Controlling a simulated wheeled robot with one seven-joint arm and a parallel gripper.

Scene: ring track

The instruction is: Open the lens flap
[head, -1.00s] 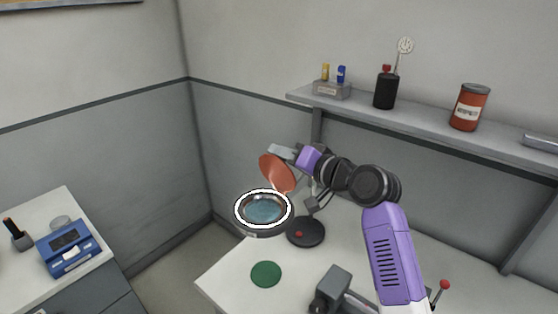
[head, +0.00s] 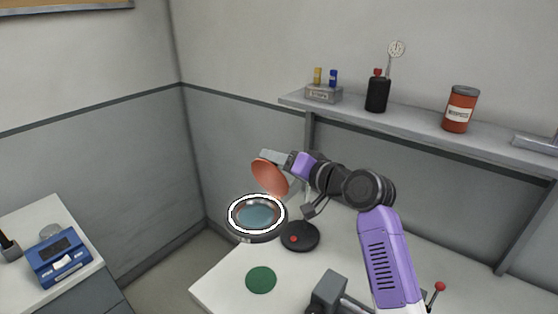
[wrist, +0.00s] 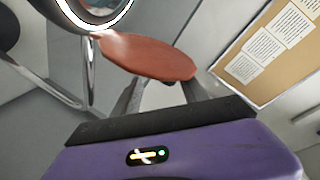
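The magnifier lamp (head: 257,215) has a glowing white ring around a bluish lens and stands over the left part of the white table. Its lens flap (head: 270,178) is a reddish-orange disc, raised steeply off the lens at the ring's back right edge. My gripper (head: 272,158) is at the flap's upper edge. In the wrist view the flap (wrist: 150,57) lies just beyond the fingers, which show on either side of its near edge. The fingertips are partly hidden by the flap, so I cannot tell whether they touch it or grip it.
A black round base with a red button (head: 300,237) and a green disc (head: 261,280) are on the table (head: 225,270). A grey device (head: 328,290) stands at the front. A shelf (head: 420,127) with bottles runs behind my arm. A blue device (head: 58,257) sits on the left counter.

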